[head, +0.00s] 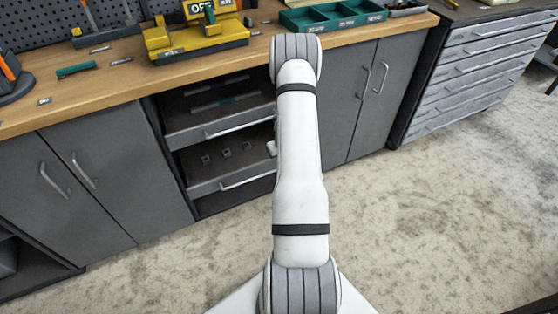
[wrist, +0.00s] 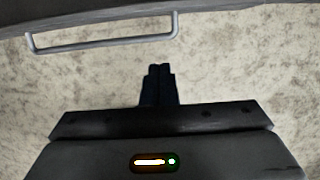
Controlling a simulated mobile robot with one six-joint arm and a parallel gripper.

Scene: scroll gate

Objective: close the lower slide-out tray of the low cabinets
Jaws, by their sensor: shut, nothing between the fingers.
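The lower slide-out tray (head: 205,188) is in the open bay of the low cabinets in the head view, below an upper tray (head: 190,137). Its grey front has a light bar handle (head: 247,180), and small dark items show inside, so it stands at least partly out. My arm hides its right end. My gripper is hidden behind the arm in the head view. In the wrist view my gripper (wrist: 160,68) is shut and empty over the floor. A tray front with a bar handle (wrist: 100,43) is ahead at the top, apart from the fingertips; which tray is unclear.
Grey cabinet doors (head: 95,180) flank the bay on the left, and more doors (head: 355,100) on the right. A wooden worktop (head: 105,90) above holds tools and a yellow machine (head: 195,40). A drawer chest (head: 470,65) stands at right. The speckled floor (head: 440,200) is clear.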

